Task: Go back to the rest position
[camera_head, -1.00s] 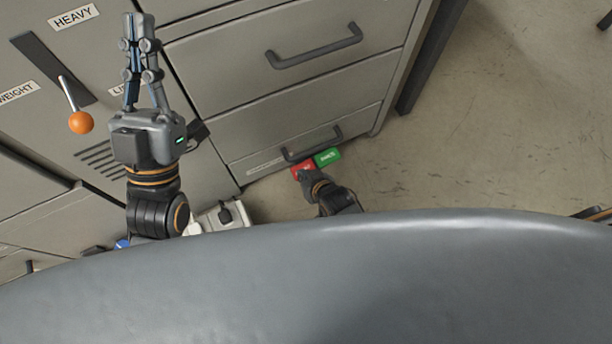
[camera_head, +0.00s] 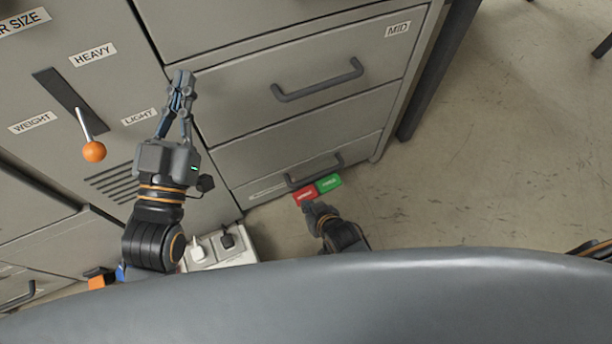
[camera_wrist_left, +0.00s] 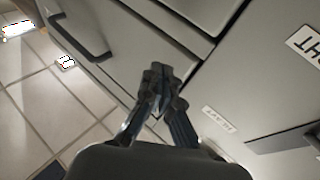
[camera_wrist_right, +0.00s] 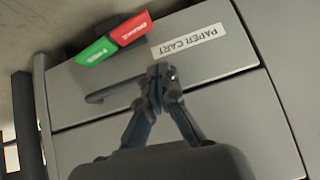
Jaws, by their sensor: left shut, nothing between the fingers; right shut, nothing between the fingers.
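My left gripper (camera_head: 181,80) is shut and empty, in front of the grey cabinet face at the left of the head view. Its closed fingertips show in the left wrist view (camera_wrist_left: 158,75). My right arm shows low in the middle of the head view, with its gripper mostly foreshortened near the bottom drawer. In the right wrist view my right gripper (camera_wrist_right: 160,75) is shut and empty, in front of the drawer with the "PAPER CART" label (camera_wrist_right: 188,41).
A lever with an orange knob (camera_head: 93,152) sticks out left of my left gripper. Drawer handles (camera_head: 317,83) protrude. A power strip (camera_head: 222,249) lies on the floor. Open floor (camera_head: 490,150) is on the right.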

